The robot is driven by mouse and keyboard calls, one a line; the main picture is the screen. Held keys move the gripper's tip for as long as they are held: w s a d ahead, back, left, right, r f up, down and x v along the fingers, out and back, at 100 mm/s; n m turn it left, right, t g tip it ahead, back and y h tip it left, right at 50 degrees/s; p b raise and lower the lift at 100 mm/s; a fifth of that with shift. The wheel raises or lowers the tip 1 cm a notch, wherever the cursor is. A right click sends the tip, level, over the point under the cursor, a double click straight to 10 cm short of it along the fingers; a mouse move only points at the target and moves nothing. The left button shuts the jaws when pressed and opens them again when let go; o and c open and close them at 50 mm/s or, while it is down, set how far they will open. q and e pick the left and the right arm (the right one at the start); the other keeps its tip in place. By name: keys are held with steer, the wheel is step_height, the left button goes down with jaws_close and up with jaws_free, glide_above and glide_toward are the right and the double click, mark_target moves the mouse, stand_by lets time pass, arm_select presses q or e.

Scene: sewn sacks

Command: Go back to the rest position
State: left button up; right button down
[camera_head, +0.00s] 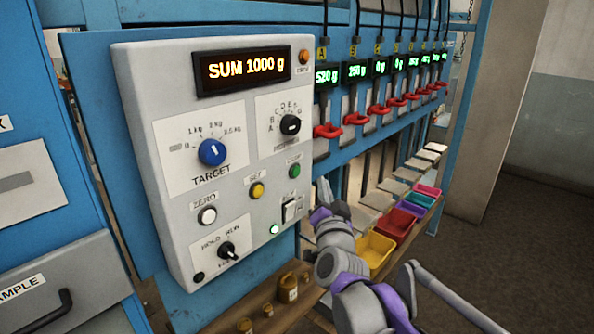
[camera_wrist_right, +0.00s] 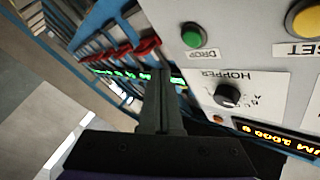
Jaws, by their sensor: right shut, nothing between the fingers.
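My right gripper (camera_head: 323,188) is shut and empty, just right of the control panel's lower right edge in the head view. Its closed fingers (camera_wrist_right: 160,95) point toward the panel area in the right wrist view, where the picture is rotated. The grey control panel (camera_head: 185,110) shows "SUM 1000 g" on its display (camera_head: 243,70). A white rocker switch (camera_head: 291,208) sits beside the gripper, with a small gap between them. The green drop button (camera_head: 295,171) is above it; it also shows in the right wrist view (camera_wrist_right: 193,36). My left gripper is not in view.
A row of hoppers with red handles (camera_head: 327,131) and green readouts runs away to the right. Below are coloured bins, the nearest a yellow one (camera_head: 375,252). Brown jars (camera_head: 287,287) stand on the wooden shelf. Open floor (camera_head: 530,240) lies to the right.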

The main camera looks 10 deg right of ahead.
stand_by(0.5)
steer(key=s+a+f+n+g+y, duration=0.2)
steer(key=s+f+n+g, duration=0.1)
steer(key=s+f, duration=0.35)
steer(key=s+a+f+n+g+y, duration=0.2)
steer(key=s+f+n+g, duration=0.1)
steer(key=s+f, duration=0.4)
steer(key=s+d+f+n+g+h, duration=0.1)
steer(key=s+d+f+g, duration=0.3)
steer(key=s+f, duration=1.4)
steer(key=s+n+g, duration=0.1)
steer(key=g, duration=0.3)
steer(key=shift+s+f+n+h, duration=0.2)
steer(key=shift+s+n+h, duration=0.1)
steer(key=shift+n, duration=0.1)
